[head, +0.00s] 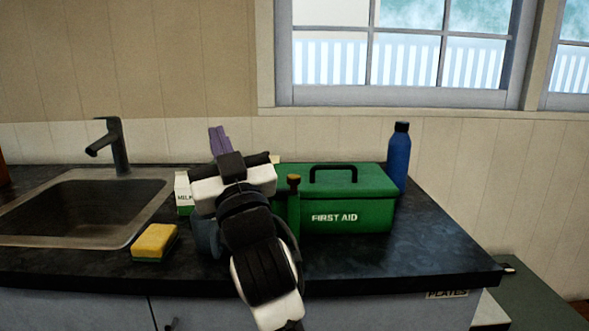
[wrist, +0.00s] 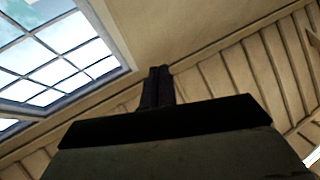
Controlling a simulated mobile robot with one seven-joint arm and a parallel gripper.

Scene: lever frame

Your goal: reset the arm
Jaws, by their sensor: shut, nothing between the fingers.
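My arm rises from the bottom of the head view, over the counter's front edge. My gripper (head: 219,139) is at its top, with the fingers pointing up and together, holding nothing. In the wrist view the closed fingers (wrist: 157,88) show dark against the wall and ceiling. The gripper stands in front of the back wall, left of the green first aid box (head: 345,200). My arm hides part of the counter and some things behind it.
A sink (head: 150,222) with a dark tap (head: 118,150) is at left. A yellow sponge (head: 155,241), a partly hidden milk carton (head: 183,190) and a blue bottle (head: 399,160) stand on the dark counter (head: 440,250). The counter's right end is clear. A window (head: 405,50) is behind.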

